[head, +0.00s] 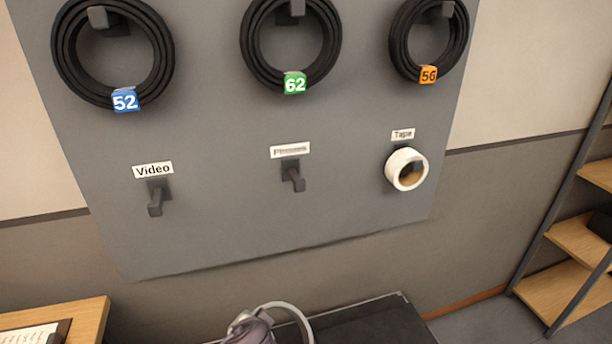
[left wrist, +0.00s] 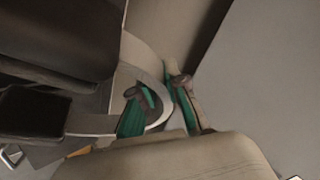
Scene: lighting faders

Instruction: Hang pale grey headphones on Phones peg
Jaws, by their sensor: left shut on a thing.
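The pale grey headphones (head: 300,315) show at the bottom edge of the head view as a curved headband; the rest is cut off. In the left wrist view their pale band (left wrist: 152,62) curves between the teal-padded fingers of my left gripper (left wrist: 161,98), which is shut on it. A greyish part beside the band in the head view looks like my left gripper. The Phones peg (head: 293,178), a dark hook under a blurred white label (head: 290,150), is empty on the grey panel, well above the headphones. My right gripper is not in view.
The Video peg (head: 156,198) is empty at left. A white tape roll (head: 407,168) hangs on the Tape peg at right. Black cable coils (head: 112,95) hang above. A dark flat surface (head: 375,325) lies below the panel; a shelf rack (head: 570,240) stands at right.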

